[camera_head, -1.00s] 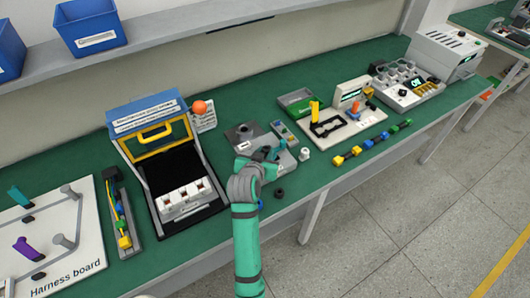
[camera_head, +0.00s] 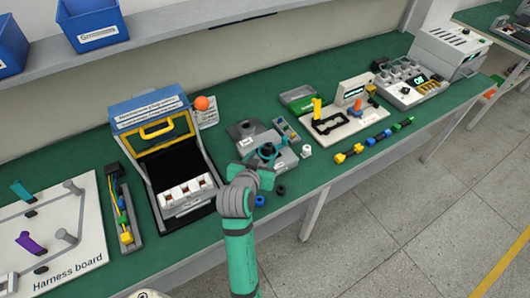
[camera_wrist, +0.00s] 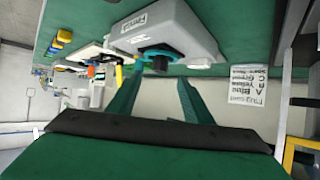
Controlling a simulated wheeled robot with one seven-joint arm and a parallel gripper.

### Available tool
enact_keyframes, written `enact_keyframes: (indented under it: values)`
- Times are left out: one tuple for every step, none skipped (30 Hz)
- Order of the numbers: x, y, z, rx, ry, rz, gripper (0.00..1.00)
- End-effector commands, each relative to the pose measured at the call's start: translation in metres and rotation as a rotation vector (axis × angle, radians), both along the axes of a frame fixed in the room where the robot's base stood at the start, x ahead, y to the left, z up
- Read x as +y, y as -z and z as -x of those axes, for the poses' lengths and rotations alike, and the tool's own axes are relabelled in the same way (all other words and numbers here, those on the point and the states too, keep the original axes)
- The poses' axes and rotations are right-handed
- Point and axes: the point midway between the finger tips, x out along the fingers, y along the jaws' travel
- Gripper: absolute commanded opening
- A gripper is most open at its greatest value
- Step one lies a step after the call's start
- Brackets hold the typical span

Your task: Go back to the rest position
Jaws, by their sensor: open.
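My gripper (camera_head: 262,172) is over the front part of the green bench, in front of a grey station (camera_head: 284,160). In the wrist view its two teal fingers (camera_wrist: 157,95) stand apart with nothing between them. Beyond them the wrist view shows a grey labelled block (camera_wrist: 185,25) with a teal ring and a dark round centre (camera_wrist: 160,60). The fingers appear apart from that block. In the head view my arm and gripper partly cover the station's near side.
A black test case (camera_head: 182,190) with a yellow handle stands left of my arm. A blue ring (camera_head: 260,201) and a black ring (camera_head: 281,190) lie near the bench's front edge. A white fixture (camera_head: 340,122) and coloured connectors (camera_head: 372,141) are to the right. Open floor lies in front.

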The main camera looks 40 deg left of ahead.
Motion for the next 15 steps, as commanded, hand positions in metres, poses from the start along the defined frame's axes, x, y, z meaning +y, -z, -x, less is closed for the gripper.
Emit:
enact_keyframes:
  values:
    - [-0.003, -0.004, 0.007, -0.001, -0.001, -0.001, 0.46]
    - [-0.004, -0.006, 0.011, -0.001, -0.001, -0.001, 0.46]
    - [-0.006, -0.009, 0.015, -0.001, -0.001, 0.0, 0.46]
    - [-0.007, -0.011, 0.017, -0.002, -0.001, 0.0, 0.46]
    - [-0.008, -0.012, 0.02, -0.001, -0.001, 0.0, 0.46]
    - [-0.009, -0.013, 0.022, 0.0, 0.0, 0.001, 0.46]
    - [-0.01, -0.014, 0.024, 0.0, 0.0, 0.001, 0.46]
    - [-0.01, -0.014, 0.025, 0.0, 0.0, 0.0, 0.46]
    - [-0.011, -0.015, 0.026, 0.0, 0.0, 0.0, 0.46]
    - [-0.011, -0.016, 0.027, 0.0, 0.0, 0.0, 0.46]
    - [-0.011, -0.016, 0.027, 0.0, 0.0, 0.0, 0.46]
    - [-0.011, -0.016, 0.028, 0.0, 0.0, 0.0, 0.46]
    - [-0.011, -0.016, 0.028, 0.0, 0.0, 0.0, 0.46]
    - [-0.011, -0.016, 0.028, 0.0, 0.0, 0.0, 0.46]
    - [-0.011, -0.016, 0.028, 0.0, 0.0, 0.0, 0.46]
